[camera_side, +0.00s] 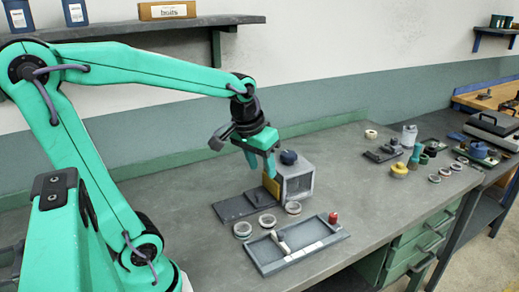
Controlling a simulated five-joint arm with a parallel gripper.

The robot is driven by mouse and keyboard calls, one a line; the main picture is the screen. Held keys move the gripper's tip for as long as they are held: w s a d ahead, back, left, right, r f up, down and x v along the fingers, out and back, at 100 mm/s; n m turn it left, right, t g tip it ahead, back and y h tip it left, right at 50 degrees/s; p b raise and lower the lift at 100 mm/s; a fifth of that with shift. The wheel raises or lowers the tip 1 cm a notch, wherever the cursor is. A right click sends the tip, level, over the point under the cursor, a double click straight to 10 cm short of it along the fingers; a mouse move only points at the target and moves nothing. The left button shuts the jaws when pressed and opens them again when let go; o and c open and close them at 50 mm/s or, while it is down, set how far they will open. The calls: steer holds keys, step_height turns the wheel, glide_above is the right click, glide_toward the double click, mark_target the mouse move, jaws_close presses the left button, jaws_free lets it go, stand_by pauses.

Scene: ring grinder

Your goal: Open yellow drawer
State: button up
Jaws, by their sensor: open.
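The yellow drawer (271,187) shows as a narrow yellow front at the left side of a small grey box (297,187) with a dark knob (288,157) on top. How far the drawer sticks out is too small to tell. My green gripper (261,169) points down just above and beside the yellow front. Its jaws are open, with one finger close to the front's top edge. I cannot tell if it touches. The fingers hide part of the box's left side.
A dark flat plate (240,206) lies left of the box. Several rings (267,221) and a grey tray (265,252) with a red-topped piece (333,218) lie in front. A yellow knob (400,170) and other small parts stand to the right. The bench behind the box is clear.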

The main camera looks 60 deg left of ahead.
steer(key=w+a+f+n+g, duration=0.2)
steer(key=w+a+f+n, duration=0.1)
steer(key=w+a+f, duration=0.3)
steer(key=n+g, duration=0.1)
steer(key=n, duration=0.1)
glide_above(258, 193)
steer(key=shift+h, duration=0.3)
step_height(258, 193, down, 5)
steer(key=shift+w+f, duration=0.1)
steer(key=shift+f, duration=0.05)
steer(key=shift+f, duration=3.9)
jaws_close()
